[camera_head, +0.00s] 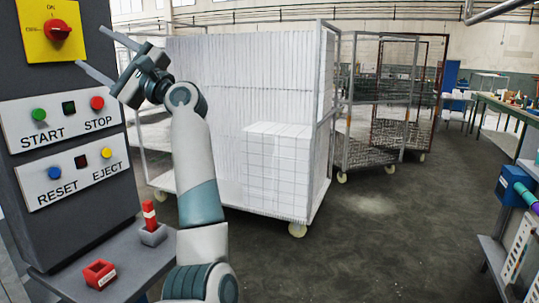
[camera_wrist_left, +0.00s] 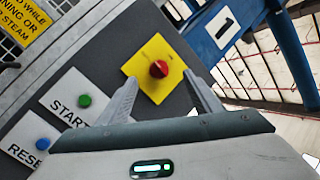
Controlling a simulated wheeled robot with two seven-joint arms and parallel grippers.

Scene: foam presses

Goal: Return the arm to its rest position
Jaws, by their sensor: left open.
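My left gripper (camera_head: 97,67) is open and empty, raised in front of the dark control cabinet (camera_head: 95,165). Its two fingers (camera_wrist_left: 165,100) are spread apart in the left wrist view. Between them, beyond the tips, shows the red rotary knob (camera_wrist_left: 158,69) on a yellow plate (camera_wrist_left: 150,89). In the head view the knob (camera_head: 57,30) sits up and left of the gripper. The panel below has a green START button (camera_head: 39,115) and red STOP button (camera_head: 97,103), with blue RESET (camera_head: 54,172) and yellow EJECT (camera_head: 106,152) under them. My right gripper is not in view.
A shelf (camera_head: 130,270) below the cabinet holds a red block-like holder (camera_head: 99,275) and a red-and-white striped piece in a grey holder (camera_head: 152,235). A wheeled cart with white foam blocks (camera_head: 275,165) stands behind my arm. The floor (camera_head: 380,240) to the right is clear.

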